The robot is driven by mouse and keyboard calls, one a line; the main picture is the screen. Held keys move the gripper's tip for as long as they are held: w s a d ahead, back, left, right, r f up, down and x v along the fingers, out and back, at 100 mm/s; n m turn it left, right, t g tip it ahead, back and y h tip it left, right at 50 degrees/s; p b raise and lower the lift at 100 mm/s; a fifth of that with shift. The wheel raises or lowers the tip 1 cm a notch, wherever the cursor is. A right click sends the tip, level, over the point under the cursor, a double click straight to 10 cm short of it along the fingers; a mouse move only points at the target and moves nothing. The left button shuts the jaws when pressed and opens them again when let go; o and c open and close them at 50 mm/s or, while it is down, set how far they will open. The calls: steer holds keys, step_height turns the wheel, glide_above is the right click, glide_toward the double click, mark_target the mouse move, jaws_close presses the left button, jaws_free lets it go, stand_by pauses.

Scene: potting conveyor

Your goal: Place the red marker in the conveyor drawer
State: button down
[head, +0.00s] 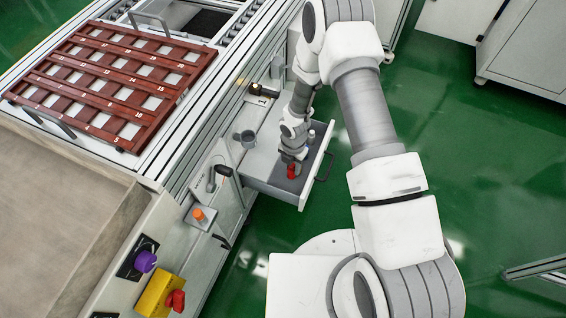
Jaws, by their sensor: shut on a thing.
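The conveyor drawer (257,186) is pulled open from the side of the conveyor, with its dark handle (324,166) on the outer front. The red marker (292,171) shows as a small red shape over the drawer's dark floor. My gripper (291,165) reaches down over the open drawer and is shut on the red marker. The arm hides part of the drawer's far end. I cannot tell whether the marker touches the drawer floor.
A reddish-brown slotted tray (122,143) with numbered cells lies on the conveyor. The front panel carries a purple knob (145,261), a red knob on a yellow box (157,294) and an orange button (199,214). Green floor (440,110) lies clear to the right.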

step_height(320, 180, down, 10)
steer(key=b, duration=0.3)
steer(key=shift+f, duration=0.1)
steer(key=shift+f+b, duration=0.2)
steer(key=shift+b, duration=0.2)
steer(key=c, duration=0.5)
jaws_free()
steer(key=shift+r, duration=0.1)
steer(key=shift+c, duration=0.2)
